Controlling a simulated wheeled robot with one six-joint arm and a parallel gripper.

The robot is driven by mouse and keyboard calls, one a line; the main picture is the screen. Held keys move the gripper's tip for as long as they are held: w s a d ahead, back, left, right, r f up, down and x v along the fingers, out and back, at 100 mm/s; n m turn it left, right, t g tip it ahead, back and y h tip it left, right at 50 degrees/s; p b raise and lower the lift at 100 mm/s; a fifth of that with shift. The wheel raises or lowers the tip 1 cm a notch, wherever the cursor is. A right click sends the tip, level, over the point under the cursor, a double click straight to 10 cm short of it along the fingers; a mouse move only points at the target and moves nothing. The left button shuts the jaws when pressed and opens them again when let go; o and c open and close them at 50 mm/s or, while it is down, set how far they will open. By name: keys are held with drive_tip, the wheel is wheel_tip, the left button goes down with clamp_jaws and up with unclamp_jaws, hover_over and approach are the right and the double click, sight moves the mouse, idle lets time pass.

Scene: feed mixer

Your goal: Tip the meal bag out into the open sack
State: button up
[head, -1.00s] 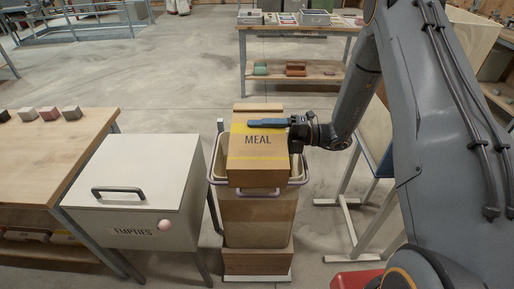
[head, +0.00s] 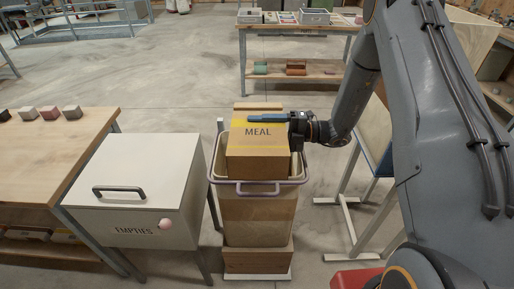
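The meal bag (head: 262,150) is a brown, box-shaped bag with yellow bands and the word MEAL on its upper face. It is tilted over the mouth of the open sack (head: 258,216). My gripper (head: 268,120) comes from the right, with a blue finger lying across the bag's far upper part. It looks shut on the bag; the other finger is hidden. The sack hangs below a pale hoop rim (head: 226,182) with a handle at the front. The bag hides most of the sack's mouth, and I cannot see any meal flowing.
A white bin marked EMPTIES (head: 135,190), with a dark handle and a pink knob, stands left of the sack. A wooden table (head: 50,165) with small blocks is further left. A bench (head: 300,30) stands behind. A red object (head: 352,279) is low at the right.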

drive_tip(key=shift+w+r+m, duration=0.3)
drive_tip(key=shift+w+m, duration=0.1)
drive_tip(key=shift+m, duration=0.5)
drive_tip(key=shift+w+r+m, duration=0.1)
drive_tip(key=shift+w+m, duration=0.2)
drive_tip(key=shift+m, duration=0.3)
drive_tip(key=shift+w+m, duration=0.1)
drive_tip(key=shift+m, duration=0.2)
drive_tip(key=shift+w+r+m, duration=0.1)
drive_tip(key=shift+w+m, duration=0.35)
drive_tip(key=shift+m, duration=0.45)
idle(1.2)
